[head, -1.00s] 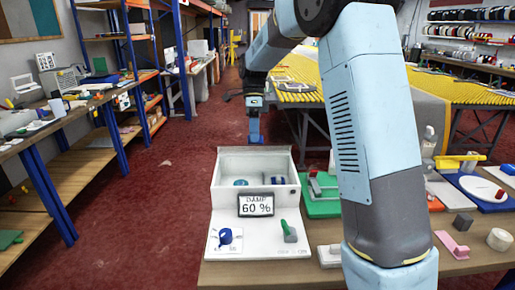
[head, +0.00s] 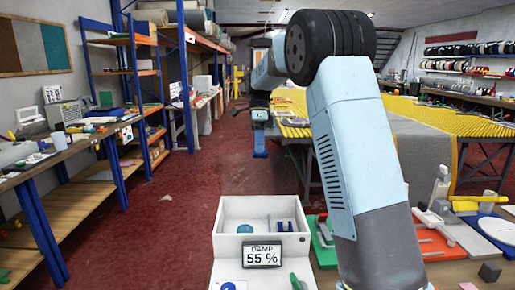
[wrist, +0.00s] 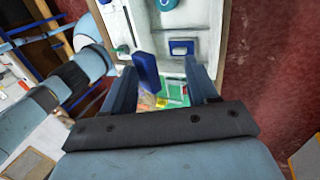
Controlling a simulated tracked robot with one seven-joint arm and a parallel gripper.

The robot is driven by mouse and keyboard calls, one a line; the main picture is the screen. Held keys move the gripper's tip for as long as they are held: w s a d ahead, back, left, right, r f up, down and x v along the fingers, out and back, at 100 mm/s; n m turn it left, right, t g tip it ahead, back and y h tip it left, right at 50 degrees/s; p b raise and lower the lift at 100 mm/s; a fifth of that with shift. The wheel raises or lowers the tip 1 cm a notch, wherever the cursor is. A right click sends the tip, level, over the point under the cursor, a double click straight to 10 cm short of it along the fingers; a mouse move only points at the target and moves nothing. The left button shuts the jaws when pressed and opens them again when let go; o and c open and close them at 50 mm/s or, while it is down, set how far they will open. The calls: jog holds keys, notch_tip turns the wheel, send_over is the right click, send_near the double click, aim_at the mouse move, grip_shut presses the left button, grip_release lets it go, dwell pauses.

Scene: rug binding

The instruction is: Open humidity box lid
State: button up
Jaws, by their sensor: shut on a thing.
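The white humidity box (head: 222,232) stands on the near bench in the head view. Its inside shows from above, with a teal round thing (head: 245,229) and a blue-and-white thing (head: 284,227) in it. Its front display reads DAMP 55 %. No separate lid can be made out. My gripper (head: 260,152) is above and beyond the box's back edge. Whether this piece joins a lid cannot be told. The box interior also shows in the wrist view (wrist: 151,22).
A green holder (head: 322,232), an orange board (head: 432,240) and a white disc (head: 496,230) lie right of the box. A shelving bench (head: 90,142) stands left. The red floor (head: 180,210) is open between. A yellow-slatted table (head: 460,118) is behind.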

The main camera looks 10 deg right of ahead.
jog(key=shift+w+d+f, duration=0.2)
jog(key=shift+d+f, duration=0.35)
jog(key=shift+f, duration=0.05)
jog(key=o, duration=1)
jog(key=shift+o, duration=1.3)
jog(key=shift+w+f, duration=0.15)
jog(key=shift+w, duration=0.05)
jog(key=shift+c, duration=0.5)
jog(key=shift+a, duration=0.1)
jog(key=shift+w+r, duration=0.25)
jog(key=shift+r, duration=0.35)
jog(key=c, duration=0.3)
jog(key=v, duration=1.2)
jog(key=shift+a+r, duration=0.1)
jog(key=shift+r, duration=0.35)
jog(key=shift+c, duration=0.7)
jog(key=shift+r, duration=0.1)
jog(key=shift+s, duration=0.1)
